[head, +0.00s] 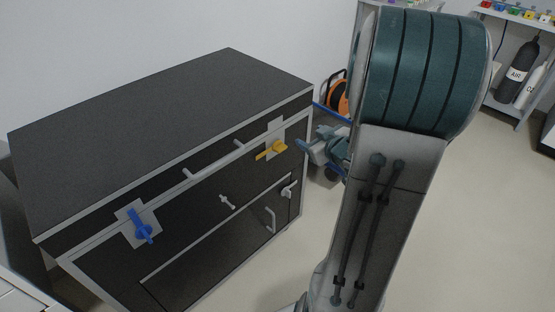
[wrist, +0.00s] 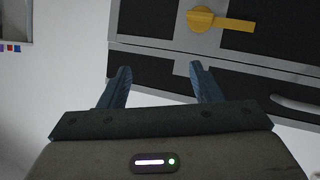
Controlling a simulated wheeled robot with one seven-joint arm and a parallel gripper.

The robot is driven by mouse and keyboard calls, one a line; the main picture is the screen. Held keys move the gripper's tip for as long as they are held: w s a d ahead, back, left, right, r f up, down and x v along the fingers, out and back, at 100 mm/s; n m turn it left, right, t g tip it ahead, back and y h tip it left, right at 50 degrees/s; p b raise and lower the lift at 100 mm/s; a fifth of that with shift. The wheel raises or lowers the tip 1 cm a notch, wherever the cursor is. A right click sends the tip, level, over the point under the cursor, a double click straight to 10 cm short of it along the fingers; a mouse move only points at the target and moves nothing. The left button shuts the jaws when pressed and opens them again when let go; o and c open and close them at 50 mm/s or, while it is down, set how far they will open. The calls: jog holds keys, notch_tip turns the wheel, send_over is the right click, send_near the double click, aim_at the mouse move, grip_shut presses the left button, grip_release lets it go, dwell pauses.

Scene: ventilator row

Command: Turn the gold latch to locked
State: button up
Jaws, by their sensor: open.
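The gold latch (head: 272,149) is on a grey plate near the right end of the dark cabinet's (head: 170,115) front. In the head view its handle points left and slightly down. In the wrist view the gold latch (wrist: 219,20) shows a round hub with its handle reaching right, beyond my fingertips. My gripper (head: 306,145) is just right of the latch in the head view, apart from it. In the wrist view my gripper (wrist: 160,75) has its two blue fingers spread with nothing between them. My arm hides part of the space right of the cabinet.
A blue latch (head: 141,227) sits on a plate at the front's left end. Handlebars (head: 213,160) and a small knob (head: 227,201) stick out of the front. An orange reel (head: 339,97) stands behind my gripper. Gas cylinders (head: 512,72) stand at the back right. Floor in front is clear.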

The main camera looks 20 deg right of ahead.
aim_at(283, 149)
jog(key=s+f+n+t+y+b, duration=0.1)
jog(key=s+f+t+y+b, duration=0.2)
jog(key=s+f+y+b, duration=0.45)
jog(key=shift+h, duration=0.75)
jog(key=b+x, duration=0.1)
jog(key=x, duration=0.4)
jog(key=b+x, duration=0.1)
jog(key=x, duration=0.4)
jog(key=f+b+x, duration=0.1)
jog(key=x, duration=0.4)
jog(key=shift+w+d, duration=0.25)
jog(key=shift+w, duration=0.15)
jog(key=c, duration=1.1)
jog(key=shift+a, duration=0.15)
grip_shut()
